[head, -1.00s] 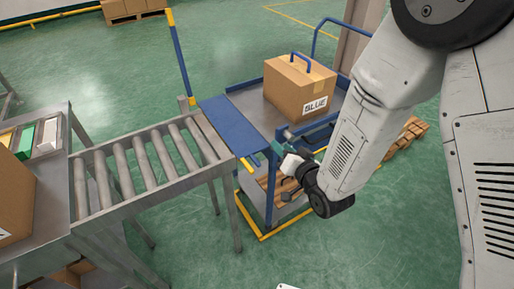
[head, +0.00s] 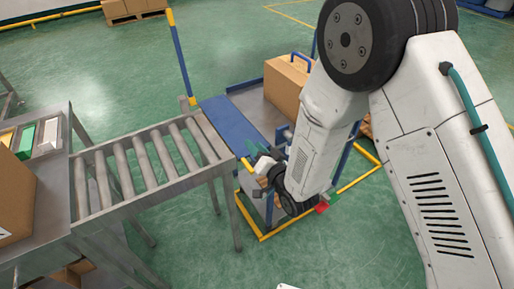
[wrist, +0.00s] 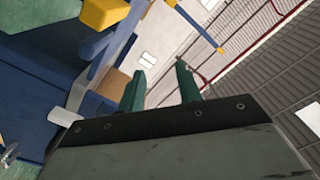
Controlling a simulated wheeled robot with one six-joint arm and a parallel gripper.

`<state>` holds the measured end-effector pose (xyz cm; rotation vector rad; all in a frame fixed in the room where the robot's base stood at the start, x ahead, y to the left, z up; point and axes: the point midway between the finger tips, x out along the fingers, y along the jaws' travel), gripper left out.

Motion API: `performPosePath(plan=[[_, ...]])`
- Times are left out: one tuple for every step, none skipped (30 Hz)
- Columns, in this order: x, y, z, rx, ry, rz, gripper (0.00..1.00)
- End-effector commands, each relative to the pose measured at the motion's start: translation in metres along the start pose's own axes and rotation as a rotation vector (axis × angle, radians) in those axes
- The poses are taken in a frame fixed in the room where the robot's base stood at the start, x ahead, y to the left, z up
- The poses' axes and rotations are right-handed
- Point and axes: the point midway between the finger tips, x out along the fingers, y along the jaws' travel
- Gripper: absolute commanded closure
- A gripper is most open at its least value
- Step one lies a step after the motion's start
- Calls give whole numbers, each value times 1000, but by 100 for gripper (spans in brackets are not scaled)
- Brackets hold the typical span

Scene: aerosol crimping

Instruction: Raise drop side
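The drop side looks like the flat blue panel (head: 236,125) that lies lowered between the roller conveyor's end and the blue cart. A small yellow-tipped part (head: 247,164) shows at its near end in the head view. My gripper (head: 266,148) is beside the panel's near right corner. In the wrist view its two green fingers (wrist: 161,80) stand apart with nothing between them. Blue surfaces (wrist: 30,105) and a yellow end piece (wrist: 103,13) lie left of the fingers. I cannot tell whether the gripper touches the panel. My arm hides much of the cart.
The roller conveyor (head: 150,165) is left of the panel. A blue post with yellow ends (head: 179,55) rises behind it. A yellow floor-level frame (head: 280,227) borders the cart. Green floor is free in front.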

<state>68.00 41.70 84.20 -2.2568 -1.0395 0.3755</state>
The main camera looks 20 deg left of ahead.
Motion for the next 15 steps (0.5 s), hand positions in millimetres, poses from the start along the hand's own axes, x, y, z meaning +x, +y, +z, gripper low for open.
performPosePath(plan=[[0, 0, 0, 0, 0, 0, 65], [0, 0, 0, 0, 0, 0, 65], [0, 0, 0, 0, -1, 0, 65], [0, 0, 0, 0, -1, 0, 65], [0, 0, 0, 0, -1, 0, 65], [0, 0, 0, 0, -1, 0, 65], [0, 0, 0, 0, -1, 0, 74], [0, 0, 0, 0, -1, 0, 82], [0, 0, 0, 0, -1, 0, 93], [0, 0, 0, 0, -1, 0, 100], [0, 0, 0, 0, -1, 0, 100], [0, 0, 0, 0, -1, 0, 100], [0, 0, 0, 0, -1, 0, 100], [0, 0, 0, 0, -1, 0, 100], [0, 0, 0, 0, -1, 0, 100]])
